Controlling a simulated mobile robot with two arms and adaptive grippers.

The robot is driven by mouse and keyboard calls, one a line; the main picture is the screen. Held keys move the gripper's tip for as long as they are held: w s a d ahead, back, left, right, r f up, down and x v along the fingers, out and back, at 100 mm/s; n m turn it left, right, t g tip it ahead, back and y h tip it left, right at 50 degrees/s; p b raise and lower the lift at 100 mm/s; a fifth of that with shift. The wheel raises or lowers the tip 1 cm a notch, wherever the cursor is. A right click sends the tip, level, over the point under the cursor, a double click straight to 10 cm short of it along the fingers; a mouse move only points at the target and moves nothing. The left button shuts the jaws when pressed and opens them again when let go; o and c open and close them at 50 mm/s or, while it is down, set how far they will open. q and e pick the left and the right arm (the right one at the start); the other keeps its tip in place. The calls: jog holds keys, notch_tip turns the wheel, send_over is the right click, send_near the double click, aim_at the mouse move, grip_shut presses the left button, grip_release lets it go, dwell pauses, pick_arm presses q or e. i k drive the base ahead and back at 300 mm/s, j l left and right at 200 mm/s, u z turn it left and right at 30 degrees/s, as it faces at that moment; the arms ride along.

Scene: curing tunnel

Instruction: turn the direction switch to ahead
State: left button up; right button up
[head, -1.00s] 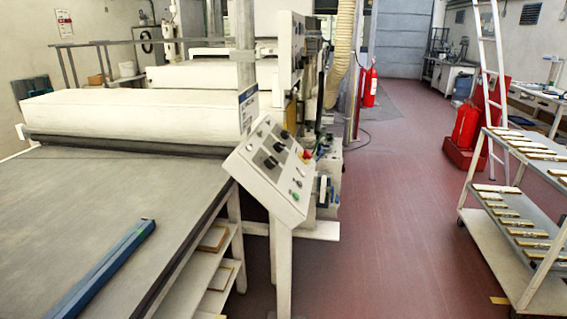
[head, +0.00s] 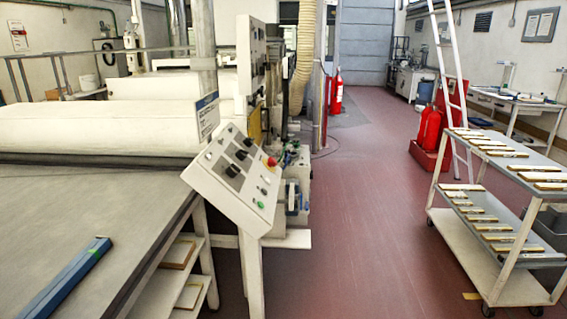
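A slanted control panel (head: 214,189) on a white post stands at the right front corner of the curing tunnel. It carries several black rotary knobs (head: 233,170), a red mushroom button (head: 271,161) on a yellow base, and green buttons (head: 260,204). Which knob is the direction switch, and where it points, is too small to tell. Neither of my grippers is in the head view.
The conveyor table (head: 110,215) fills the left, with a blue bar (head: 65,282) on it. A white shelf trolley (head: 490,275) holding several slats stands at the right. A ladder (head: 450,75) and red cylinders (head: 430,130) are behind it. The red floor (head: 350,220) between is clear.

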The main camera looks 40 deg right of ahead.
aim_at(241, 155)
jog(key=l+z, duration=0.1)
jog(key=z, duration=0.55)
jog(key=i+l+z, duration=0.1)
jog(key=z, duration=0.25)
jog(key=i+l, duration=0.1)
jog(key=l, duration=0.2)
jog(key=i+l+z, duration=0.1)
jog(key=l, duration=0.25)
